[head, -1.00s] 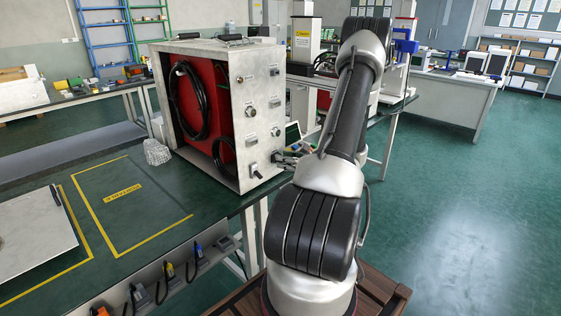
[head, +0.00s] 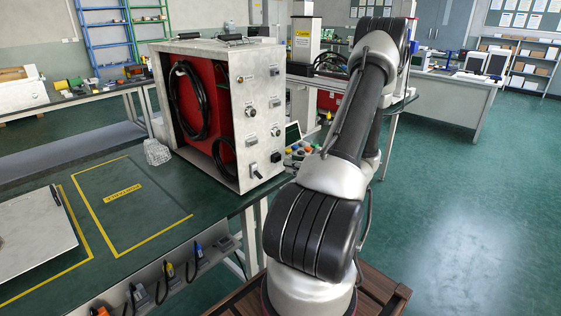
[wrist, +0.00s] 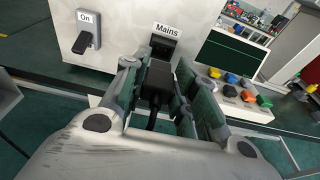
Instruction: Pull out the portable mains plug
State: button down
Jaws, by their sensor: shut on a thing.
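The black mains plug (wrist: 156,84) sits between the fingers of my gripper (wrist: 158,74) in the wrist view, with its cable running back toward the palm. My gripper is shut on it. The dark Mains socket (wrist: 165,46) shows beyond the plug's front end, under its "Mains" label. The socket (head: 276,157) also shows uncovered low on the cabinet's front panel in the head view, so the plug appears to be out of it. My gripper and the plug are hidden behind my arm in the head view.
The white cabinet (head: 259,95) stands on the green bench. An "On" switch (wrist: 84,40) is left of the socket. Several coloured buttons (wrist: 232,88) lie to the right. Open floor is at the right.

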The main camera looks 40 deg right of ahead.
jog(key=shift+f+v, duration=0.1)
jog(key=shift+v, duration=0.55)
jog(key=shift+f+v, duration=0.15)
jog(key=shift+v, duration=0.5)
